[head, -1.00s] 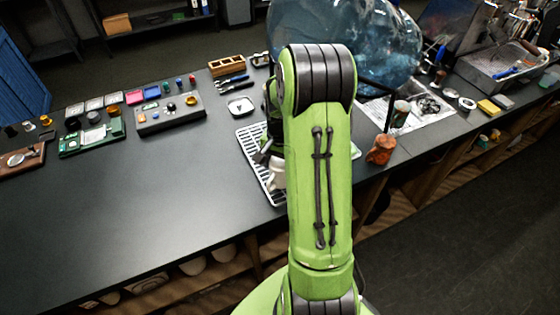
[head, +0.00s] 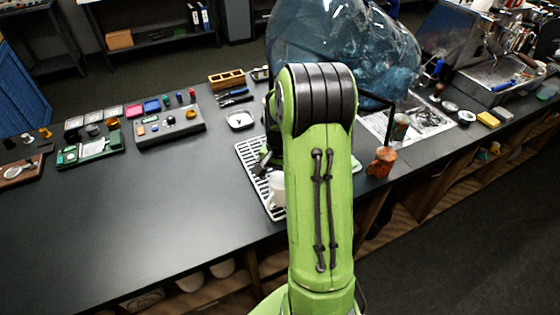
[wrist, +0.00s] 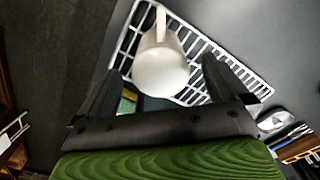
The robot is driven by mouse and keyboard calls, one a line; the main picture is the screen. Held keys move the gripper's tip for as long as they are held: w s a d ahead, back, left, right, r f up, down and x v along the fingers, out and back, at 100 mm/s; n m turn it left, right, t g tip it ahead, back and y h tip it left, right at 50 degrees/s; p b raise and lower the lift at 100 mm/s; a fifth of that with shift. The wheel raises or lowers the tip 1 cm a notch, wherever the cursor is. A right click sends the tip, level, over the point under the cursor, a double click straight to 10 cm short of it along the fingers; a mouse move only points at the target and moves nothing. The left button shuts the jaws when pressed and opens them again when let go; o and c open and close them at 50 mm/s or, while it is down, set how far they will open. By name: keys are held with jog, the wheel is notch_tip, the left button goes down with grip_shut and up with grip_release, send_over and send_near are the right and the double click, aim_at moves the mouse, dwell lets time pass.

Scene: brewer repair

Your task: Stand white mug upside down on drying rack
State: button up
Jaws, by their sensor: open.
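The white mug (head: 277,190) is on the white wire drying rack (head: 246,150), near the rack's front edge and partly hidden by my arm. In the wrist view, the mug (wrist: 160,72) shows a smooth, closed round end toward me, and no open mouth is seen. Its handle points to the top of the picture. The rack's bars (wrist: 190,40) show behind it. My gripper (wrist: 160,67) is open, with one finger on each side of the mug and visible gaps between. In the head view my arm hides most of the gripper.
A small white square dish (head: 240,120) lies behind the rack. An orange-brown cup (head: 381,162) stands right of my arm, and a large clear blue bottle (head: 390,55) rises behind it. The counter (head: 150,210) left of the rack is clear.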

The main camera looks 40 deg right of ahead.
notch_tip(320, 180, up, 14)
jog(key=p, duration=0.1)
jog(key=shift+s+f, duration=0.1)
